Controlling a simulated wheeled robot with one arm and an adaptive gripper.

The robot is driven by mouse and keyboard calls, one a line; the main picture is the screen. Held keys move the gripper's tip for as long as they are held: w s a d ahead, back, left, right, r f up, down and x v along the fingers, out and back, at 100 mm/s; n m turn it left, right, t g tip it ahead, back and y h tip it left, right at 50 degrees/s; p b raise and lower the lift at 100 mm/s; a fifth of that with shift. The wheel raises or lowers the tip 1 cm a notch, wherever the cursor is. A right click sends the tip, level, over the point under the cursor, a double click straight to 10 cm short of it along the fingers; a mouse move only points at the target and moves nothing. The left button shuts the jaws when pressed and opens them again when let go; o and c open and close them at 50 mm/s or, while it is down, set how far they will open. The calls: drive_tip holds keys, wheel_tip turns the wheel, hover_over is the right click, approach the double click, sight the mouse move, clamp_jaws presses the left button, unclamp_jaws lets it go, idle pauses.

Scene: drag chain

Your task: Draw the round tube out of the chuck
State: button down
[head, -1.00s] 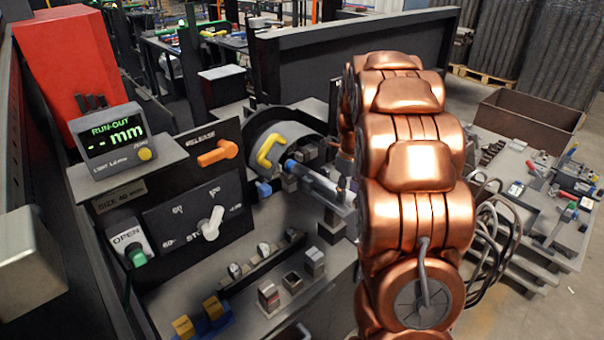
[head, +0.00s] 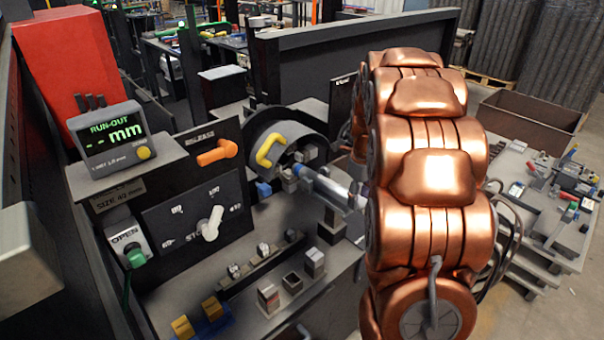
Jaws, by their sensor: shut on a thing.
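The round tube (head: 338,187) is a bright metal cylinder with a bluish end. It lies slanted, with its left end near a grey block in front of the chuck and its right part running behind my arm. The dark round chuck (head: 262,135) with a yellow handle (head: 268,150) stands at the centre back. I cannot tell whether any of the tube is still inside the chuck. My gripper (head: 364,190) is shut on the tube near its right part; my copper arm hides most of the gripper.
A control panel with an orange release lever (head: 217,152), a white selector knob (head: 212,223) and a green button (head: 135,256) is left of the chuck. Small blocks stand on the front ledge. A tool table (head: 545,215) is at the right.

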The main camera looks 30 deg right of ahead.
drive_tip(key=shift+s, duration=0.25)
drive_tip(key=c, duration=0.6)
unclamp_jaws()
drive_tip(key=shift+o, duration=0.2)
wheel_tip(320, 180, up, 12)
